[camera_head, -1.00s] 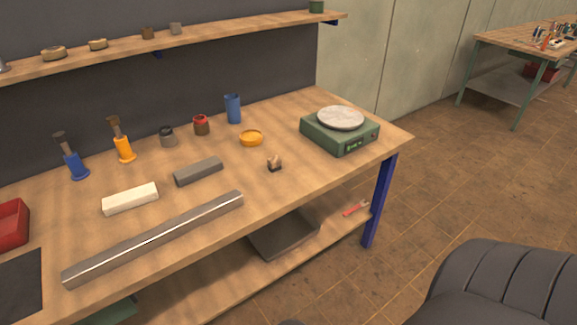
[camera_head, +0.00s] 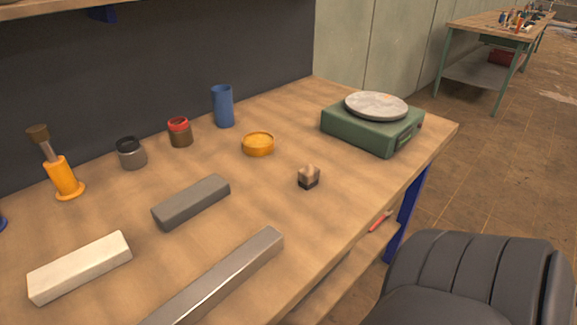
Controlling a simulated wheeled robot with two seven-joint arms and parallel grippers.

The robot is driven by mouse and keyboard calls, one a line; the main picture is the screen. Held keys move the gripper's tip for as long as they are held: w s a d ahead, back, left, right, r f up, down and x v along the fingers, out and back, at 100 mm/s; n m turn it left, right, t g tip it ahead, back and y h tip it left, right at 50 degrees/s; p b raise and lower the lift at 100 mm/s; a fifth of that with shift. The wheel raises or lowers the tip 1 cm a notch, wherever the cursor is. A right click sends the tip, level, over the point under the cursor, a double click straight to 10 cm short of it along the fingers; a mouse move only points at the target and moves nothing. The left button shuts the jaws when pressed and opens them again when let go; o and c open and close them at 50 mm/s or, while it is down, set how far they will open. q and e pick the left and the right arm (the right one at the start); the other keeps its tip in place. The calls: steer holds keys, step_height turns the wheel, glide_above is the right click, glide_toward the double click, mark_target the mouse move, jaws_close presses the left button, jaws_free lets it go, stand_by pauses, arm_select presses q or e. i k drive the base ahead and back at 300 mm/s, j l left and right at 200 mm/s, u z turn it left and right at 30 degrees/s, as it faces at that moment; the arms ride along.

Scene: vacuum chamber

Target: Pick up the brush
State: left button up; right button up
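A small wooden block-shaped piece with a dark lower part (camera_head: 308,178) stands on the workbench (camera_head: 265,205), right of centre. It may be the brush, but it is too small to be sure. An orange holder (camera_head: 62,180) at the left has a tool with a grey shaft and dark brown top standing upright in it; I cannot tell whether that is a brush. Neither of my grippers is in view.
A green scale (camera_head: 370,130) with a round plate stands at the right. Grey (camera_head: 192,202) and white (camera_head: 80,267) blocks and a metal bar (camera_head: 225,280) lie in front. A blue cup (camera_head: 222,106), two jars and an orange dish (camera_head: 257,144) stand behind. A dark ribbed shape fills the lower right.

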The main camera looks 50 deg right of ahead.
mark_target(308, 177)
steer(key=l+z, duration=0.2)
steer(key=z, duration=1.3)
